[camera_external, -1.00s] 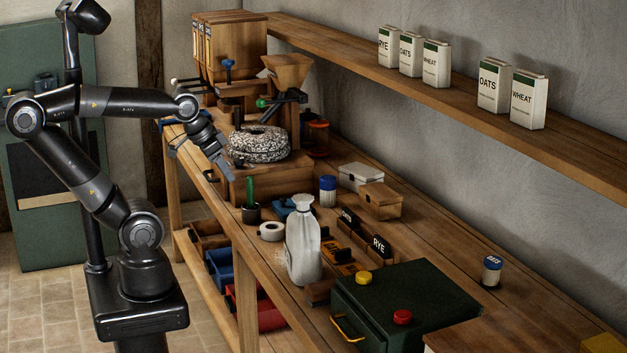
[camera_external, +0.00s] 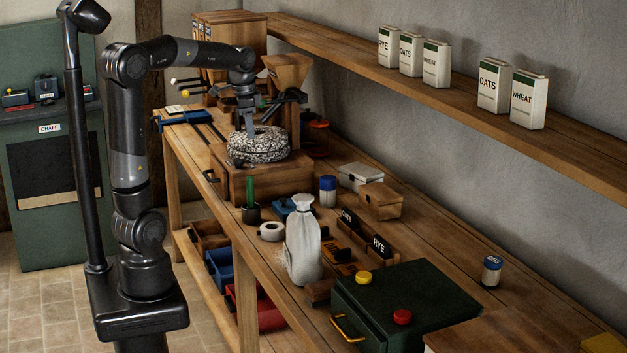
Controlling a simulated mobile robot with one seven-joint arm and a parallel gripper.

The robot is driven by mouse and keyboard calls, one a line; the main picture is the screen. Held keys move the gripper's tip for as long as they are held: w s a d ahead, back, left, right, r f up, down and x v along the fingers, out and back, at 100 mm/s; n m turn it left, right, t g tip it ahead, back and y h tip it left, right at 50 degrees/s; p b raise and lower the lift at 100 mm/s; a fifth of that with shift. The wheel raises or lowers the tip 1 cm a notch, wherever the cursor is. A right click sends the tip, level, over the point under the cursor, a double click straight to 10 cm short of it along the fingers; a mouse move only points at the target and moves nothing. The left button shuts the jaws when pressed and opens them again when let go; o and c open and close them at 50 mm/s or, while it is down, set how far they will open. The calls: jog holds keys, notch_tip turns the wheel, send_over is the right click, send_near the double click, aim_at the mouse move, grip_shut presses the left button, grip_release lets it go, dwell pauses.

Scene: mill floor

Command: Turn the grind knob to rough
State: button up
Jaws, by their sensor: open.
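The mill stands at the back left of the bench, with speckled round millstones (camera_external: 262,148) on a wooden base (camera_external: 262,182) and a wooden hopper (camera_external: 288,70) above. A small dark knob-like part (camera_external: 237,160) sits at the front left of the stones. I cannot tell if it is the grind knob, and no rough mark is readable. My gripper (camera_external: 249,130) points down right over the stones, in front of the hopper post. It is open and nothing shows in it. Its fingertips are small here, so I cannot tell whether they touch anything.
A wooden cabinet (camera_external: 236,36) stands behind the mill. Nearer on the bench are a white sack (camera_external: 302,245), a tape roll (camera_external: 271,231), a blue-lidded jar (camera_external: 327,190) and a dark green box (camera_external: 405,300). A shelf (camera_external: 450,100) with cartons runs along the wall.

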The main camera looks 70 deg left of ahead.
jog(key=m+g, duration=0.1)
jog(key=g, duration=0.1)
send_over(239, 159)
notch_tip(239, 159, down, 4)
jog(key=shift+m+h, duration=0.3)
jog(key=shift+h, duration=0.1)
notch_tip(239, 159, down, 11)
jog(key=shift+a+r, duration=0.15)
jog(key=shift+r, duration=0.05)
jog(key=shift+c, duration=0.4)
jog(key=c, duration=0.9)
